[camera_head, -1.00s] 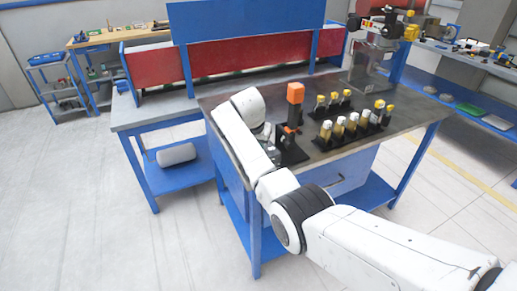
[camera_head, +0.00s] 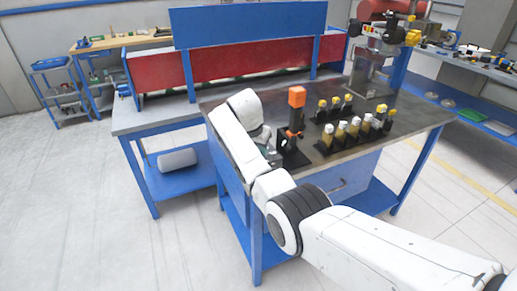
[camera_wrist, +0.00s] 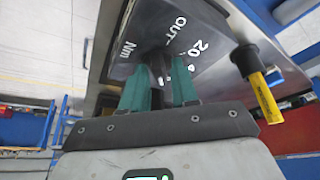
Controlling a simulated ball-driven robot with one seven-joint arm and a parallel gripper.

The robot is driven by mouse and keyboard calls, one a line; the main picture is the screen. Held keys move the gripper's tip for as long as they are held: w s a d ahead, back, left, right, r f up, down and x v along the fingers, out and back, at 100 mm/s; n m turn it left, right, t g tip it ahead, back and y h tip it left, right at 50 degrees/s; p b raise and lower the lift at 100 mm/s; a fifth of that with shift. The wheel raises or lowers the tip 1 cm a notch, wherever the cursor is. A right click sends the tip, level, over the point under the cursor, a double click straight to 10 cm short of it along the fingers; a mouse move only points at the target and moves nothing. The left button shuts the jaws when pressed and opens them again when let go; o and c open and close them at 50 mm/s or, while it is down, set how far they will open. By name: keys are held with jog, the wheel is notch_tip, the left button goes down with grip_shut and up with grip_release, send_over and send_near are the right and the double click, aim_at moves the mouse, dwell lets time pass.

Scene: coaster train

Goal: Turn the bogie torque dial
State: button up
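In the wrist view, the torque dial's dark knob (camera_wrist: 158,64) stands on a dark panel (camera_wrist: 140,25) marked "OUT", "20" and "Nm". My gripper (camera_wrist: 158,88) has its two teal fingers apart, one on each side of the knob. I cannot tell whether they press on it. The knob's lower part is hidden between the fingers. In the head view my arm's end is at the left edge of the workbench (camera_head: 230,99), and the fingers and dial are hidden or too small to make out.
An orange-topped black tool (camera_head: 296,97) stands upright in a black holder close to my wrist. Several yellow-capped bottles (camera_head: 340,134) stand in racks to the right. In the wrist view, a yellow and black item (camera_wrist: 262,90) sticks out right of the fingers.

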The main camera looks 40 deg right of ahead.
jog(key=shift+o, duration=0.9)
jog(key=b+v, duration=0.1)
jog(key=v, duration=0.9)
jog(key=shift+r, duration=0.35)
jog(key=shift+s, duration=0.1)
jog(key=s+a+f+n+y, duration=0.1)
jog(key=s+a+f+n, duration=0.25)
jog(key=s+f, duration=0.65)
jog(key=s+a+f+n+y, duration=0.1)
jog(key=s+a+f+n, duration=0.3)
jog(key=s+f, duration=0.6)
jog(key=s+a+f+n, duration=0.1)
jog(key=s+a+f, duration=0.1)
jog(key=s, duration=0.5)
jog(key=s+a+f+n+y, duration=0.1)
jog(key=s+a+f+n, duration=0.1)
jog(key=s, duration=0.6)
jog(key=s+a+f+n+y, duration=0.1)
jog(key=s+a, duration=0.3)
jog(key=s, duration=0.4)
jog(key=shift+s+a+f+n+g, duration=0.2)
jog(key=shift+f+n+g, duration=0.25)
jog(key=shift+n, duration=0.2)
